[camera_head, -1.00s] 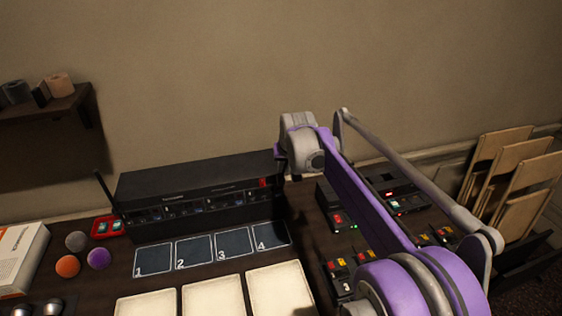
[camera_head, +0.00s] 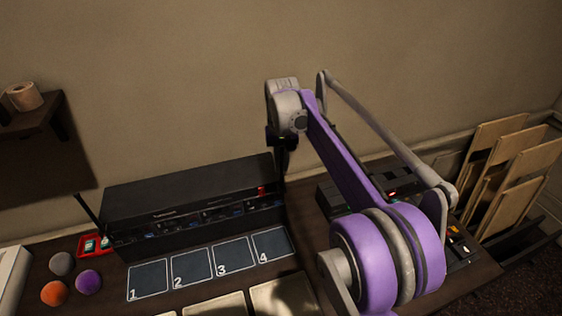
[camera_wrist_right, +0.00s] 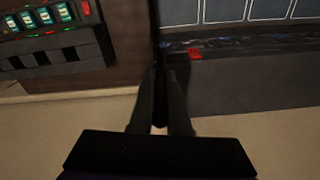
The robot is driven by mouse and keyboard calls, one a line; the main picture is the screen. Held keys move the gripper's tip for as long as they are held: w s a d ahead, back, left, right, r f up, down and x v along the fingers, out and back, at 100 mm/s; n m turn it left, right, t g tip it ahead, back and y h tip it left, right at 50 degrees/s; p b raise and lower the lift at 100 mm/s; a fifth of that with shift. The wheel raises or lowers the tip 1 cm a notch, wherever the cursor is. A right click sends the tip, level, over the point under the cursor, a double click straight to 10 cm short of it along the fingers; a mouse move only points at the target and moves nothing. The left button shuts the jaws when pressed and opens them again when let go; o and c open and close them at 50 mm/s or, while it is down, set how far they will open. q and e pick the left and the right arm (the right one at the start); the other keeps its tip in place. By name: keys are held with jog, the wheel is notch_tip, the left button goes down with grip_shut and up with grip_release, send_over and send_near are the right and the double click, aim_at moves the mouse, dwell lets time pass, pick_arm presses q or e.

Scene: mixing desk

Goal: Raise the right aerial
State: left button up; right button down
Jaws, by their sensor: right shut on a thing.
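The black wireless receiver (camera_head: 190,198) stands on the desk against the wall. Its left aerial (camera_head: 88,211) is a thin black rod leaning up and to the left at the receiver's left end. My right gripper (camera_head: 284,162) is above the receiver's right end. In the right wrist view, the right gripper's (camera_wrist_right: 160,118) two dark fingers are shut on the right aerial (camera_wrist_right: 160,100), a thin dark rod beside the receiver's end. In the head view the right aerial is hard to make out against the dark gripper. My left gripper is out of view.
Numbered cards (camera_head: 191,268) lie before the receiver. A red tray (camera_head: 91,246) and an orange ball (camera_head: 54,293), a purple ball and a grey ball are at left. Control boxes (camera_wrist_right: 48,30) are to the right of the receiver. Wooden folding panels (camera_head: 520,165) lean at far right.

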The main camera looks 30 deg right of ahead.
jog(key=shift+f, duration=0.1)
jog(key=c, duration=0.9)
grip_release()
jog(key=r, duration=0.5)
jog(key=r+p, duration=0.1)
jog(key=r, duration=0.5)
jog(key=shift+s+a, duration=0.15)
jog(key=shift+s, duration=0.05)
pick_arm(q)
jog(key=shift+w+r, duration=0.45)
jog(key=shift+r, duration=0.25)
pick_arm(e)
jog(key=s+a+f+n+t, duration=0.1)
jog(key=s+a+f, duration=0.4)
jog(key=s+f, duration=0.2)
jog(key=s+a+f+n+t, duration=0.2)
jog(key=s+a+f, duration=0.3)
jog(key=s+f, duration=0.1)
jog(key=s+a+f+n+t, duration=0.2)
jog(key=s+a+f, duration=0.4)
jog(key=s+f, duration=0.1)
jog(key=shift+s+a+f, duration=0.1)
jog(key=shift+s+f, duration=0.2)
jog(key=shift+s, duration=0.45)
